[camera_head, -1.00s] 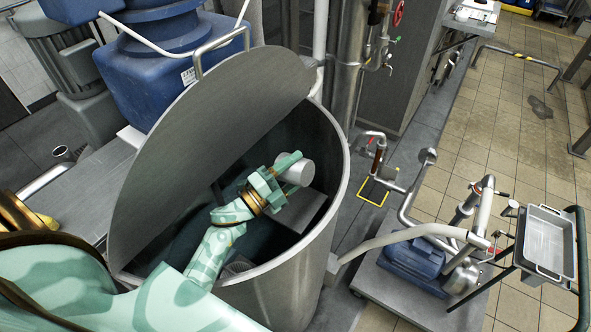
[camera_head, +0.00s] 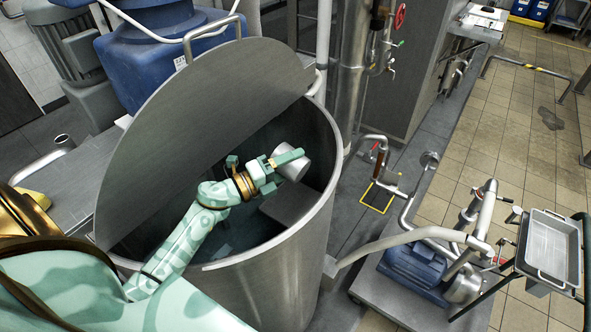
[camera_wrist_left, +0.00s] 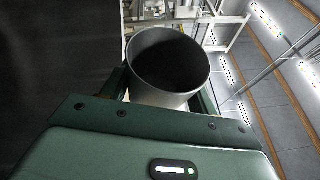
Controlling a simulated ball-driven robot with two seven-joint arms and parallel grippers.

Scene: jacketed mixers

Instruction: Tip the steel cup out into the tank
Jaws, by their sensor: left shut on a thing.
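The steel cup (camera_head: 291,161) is a small grey cylinder held over the open mouth of the tank (camera_head: 327,193). My left gripper (camera_head: 281,164) is shut on the cup, with a finger along its side. In the left wrist view the cup (camera_wrist_left: 165,94) stands between the fingers with its mouth toward the camera; its inside is dark and I cannot tell what it holds. In the head view the cup appears tilted, inside the outline of the tank's rim. The tank is a tall round steel vessel with its half lid (camera_head: 205,110) raised. My right gripper is not in view.
The raised lid stands close to my left arm. Inside the tank, a grey block (camera_head: 292,203) shows below the cup. A pump cart (camera_head: 405,290) and a trolley with a steel tray (camera_head: 549,248) stand at the right.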

